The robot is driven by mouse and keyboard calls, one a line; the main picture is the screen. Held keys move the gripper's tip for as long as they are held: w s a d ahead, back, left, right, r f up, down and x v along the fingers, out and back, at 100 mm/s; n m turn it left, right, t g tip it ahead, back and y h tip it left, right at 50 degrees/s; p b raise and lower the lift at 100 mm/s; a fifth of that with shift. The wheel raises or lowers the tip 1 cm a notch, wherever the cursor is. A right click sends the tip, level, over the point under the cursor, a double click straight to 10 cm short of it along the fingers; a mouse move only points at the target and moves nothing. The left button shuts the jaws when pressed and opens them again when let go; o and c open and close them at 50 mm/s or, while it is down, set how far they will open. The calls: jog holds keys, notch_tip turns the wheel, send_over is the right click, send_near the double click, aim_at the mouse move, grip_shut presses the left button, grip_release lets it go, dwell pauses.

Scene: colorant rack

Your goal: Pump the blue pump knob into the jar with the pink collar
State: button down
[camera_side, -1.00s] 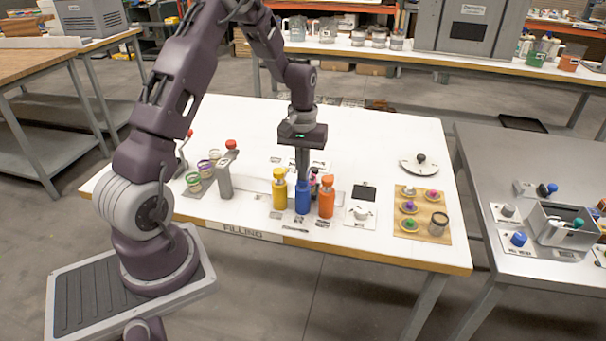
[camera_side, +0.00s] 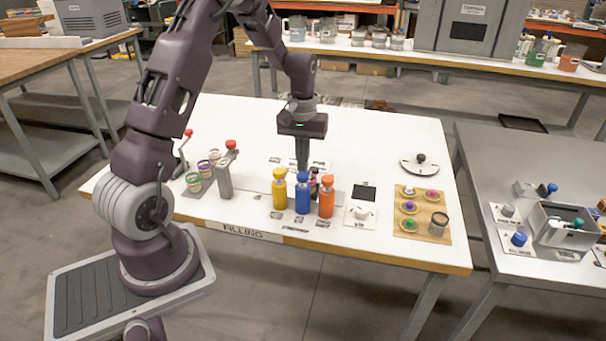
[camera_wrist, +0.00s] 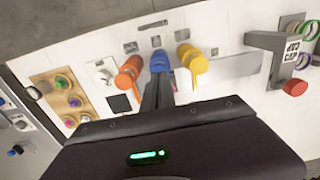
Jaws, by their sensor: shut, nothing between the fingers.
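The blue pump knob (camera_side: 302,176) tops the blue bottle (camera_side: 302,198), which stands between a yellow and an orange pump bottle. My gripper (camera_side: 302,167) is shut and empty, pointing down just above or at the knob; the exact gap is hard to tell. In the wrist view, the shut fingers (camera_wrist: 158,84) point toward the blue pump (camera_wrist: 159,61). A small dark, pinkish item (camera_side: 314,182) stands behind the blue and orange bottles. It may be the jar with the pink collar, but it is mostly hidden.
The yellow bottle (camera_side: 279,190) and orange bottle (camera_side: 326,197) stand close on either side. The table's back is clear.

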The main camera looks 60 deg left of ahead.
jog(key=shift+f, duration=1.4)
jog(key=shift+r, duration=1.45)
jog(key=shift+r, duration=2)
